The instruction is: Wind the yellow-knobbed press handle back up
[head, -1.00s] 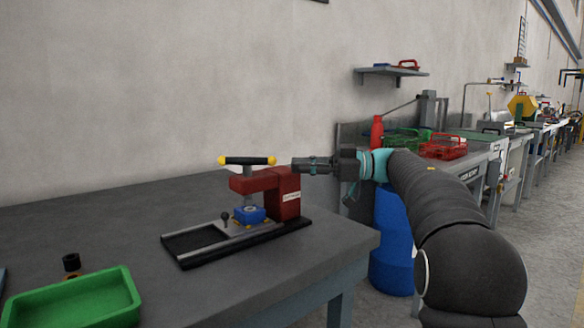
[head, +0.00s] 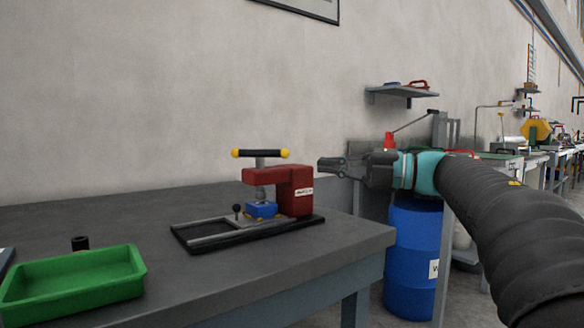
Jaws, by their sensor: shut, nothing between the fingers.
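The press (head: 296,194) is red and stands on a black base frame (head: 250,238) on the table. Its handle (head: 262,154) is a black horizontal bar with a yellow knob at each end, on top of a grey upright screw (head: 267,163). The screw reaches down through the press arm toward a blue block (head: 261,210); whether they touch is too small to tell. My gripper (head: 321,167) is dark grey, points left and is shut and empty. In the picture it is right of the press, slightly below bar height and apart from the handle.
The grey table (head: 130,218) is clear between tray and press. A blue barrel (head: 412,262) stands beyond the table's right end. A shelf (head: 400,93) is on the wall.

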